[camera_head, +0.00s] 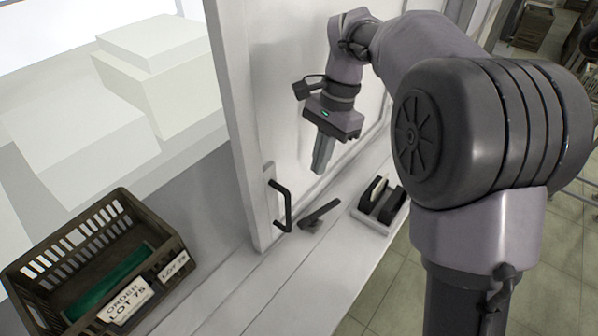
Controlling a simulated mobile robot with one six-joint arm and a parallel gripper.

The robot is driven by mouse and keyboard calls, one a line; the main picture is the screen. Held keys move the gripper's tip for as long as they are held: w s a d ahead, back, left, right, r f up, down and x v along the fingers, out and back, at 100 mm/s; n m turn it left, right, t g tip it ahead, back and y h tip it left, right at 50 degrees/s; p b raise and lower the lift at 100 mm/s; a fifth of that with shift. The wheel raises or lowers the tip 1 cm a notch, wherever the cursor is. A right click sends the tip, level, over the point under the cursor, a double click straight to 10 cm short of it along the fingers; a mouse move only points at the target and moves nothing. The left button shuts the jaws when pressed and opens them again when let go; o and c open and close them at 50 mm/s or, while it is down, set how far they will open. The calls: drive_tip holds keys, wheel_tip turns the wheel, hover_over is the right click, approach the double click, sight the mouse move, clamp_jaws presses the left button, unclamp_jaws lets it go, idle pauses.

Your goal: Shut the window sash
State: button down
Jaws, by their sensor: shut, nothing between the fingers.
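The white window sash (238,130) stands upright at the middle of the view. To its left is a wide open gap, through which pale block shapes show. A black bar handle (284,207) is fixed near the sash's lower left corner. My gripper (319,172) points down in front of the sash, to the right of the handle and above it. It is shut and empty, and appears apart from the handle. My arm hides part of the sash's right side.
A dark crate (152,224) with a green item and lot labels stands at the lower left. A dark flat tool (319,213) lies on the white sill (262,287) beside the handle. A black and white holder (379,203) stands further right. The sill's front is clear.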

drive_tip(key=s+a+f, duration=0.4)
drive_tip(key=f, duration=0.4)
drive_tip(key=shift+s+a+f, duration=0.2)
drive_tip(key=shift+a+f, duration=0.05)
drive_tip(key=shift+f, duration=0.1)
